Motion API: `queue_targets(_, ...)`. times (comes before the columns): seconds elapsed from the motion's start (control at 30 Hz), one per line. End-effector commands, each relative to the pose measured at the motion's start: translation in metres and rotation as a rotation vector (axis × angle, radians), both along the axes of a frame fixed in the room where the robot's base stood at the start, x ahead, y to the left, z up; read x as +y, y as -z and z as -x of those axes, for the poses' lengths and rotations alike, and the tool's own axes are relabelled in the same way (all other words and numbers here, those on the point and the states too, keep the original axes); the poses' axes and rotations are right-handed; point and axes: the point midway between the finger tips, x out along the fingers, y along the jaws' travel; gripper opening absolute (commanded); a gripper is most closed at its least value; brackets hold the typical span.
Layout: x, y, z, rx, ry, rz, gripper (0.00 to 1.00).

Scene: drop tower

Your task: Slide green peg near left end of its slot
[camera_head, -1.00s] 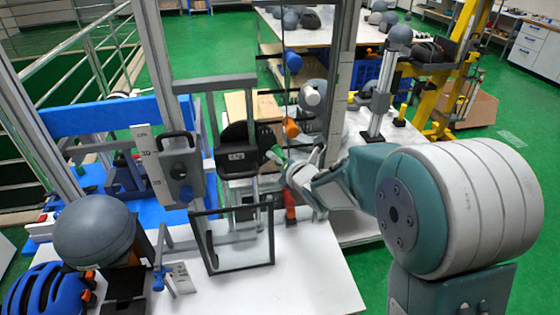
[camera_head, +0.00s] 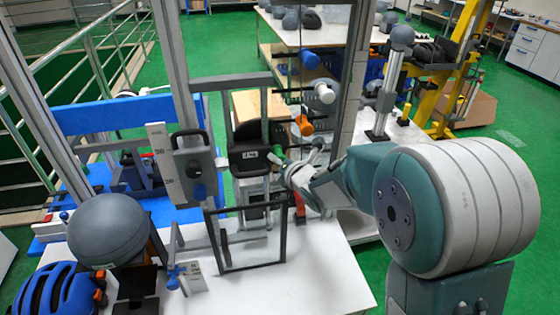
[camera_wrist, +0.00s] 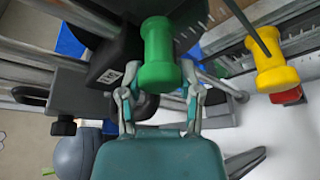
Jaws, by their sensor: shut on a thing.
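The green peg (camera_wrist: 160,55) is a flanged knob, large and central in the wrist view. My gripper (camera_wrist: 160,90) has its two fingers on either side of the peg's lower part and is shut on it. In the head view the green peg (camera_head: 277,157) is small, just right of the black block (camera_head: 249,154) with a label. My gripper (camera_head: 291,170) reaches it from the right. The slot of the peg is hidden behind the peg and black parts. A scale with tick marks (camera_wrist: 191,38) shows right of the peg.
A yellow knob (camera_wrist: 277,70) hangs right of the peg in the wrist view. An orange knob (camera_head: 304,125) and a white knob (camera_head: 323,94) sit above my gripper on the tower. A framed clear panel (camera_head: 248,267) stands below. A grey dome (camera_head: 107,229) is at left.

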Motion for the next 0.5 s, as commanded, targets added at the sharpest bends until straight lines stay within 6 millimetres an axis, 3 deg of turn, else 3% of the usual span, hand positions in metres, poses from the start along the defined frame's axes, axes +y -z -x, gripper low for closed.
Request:
queue_targets(0.07, 0.0033, -0.0019, 0.0011, -0.006, -0.012, -0.002, 0.00)
queue_targets(0.1, 0.0023, -0.0022, 0.0010, -0.006, -0.011, -0.003, 0.55)
queue_targets(0.17, 0.0015, -0.0027, 0.0010, -0.007, -0.010, -0.003, 0.81)
queue_targets(0.5, 0.0026, -0.0015, 0.0004, -0.005, -0.006, 0.000, 0.81)
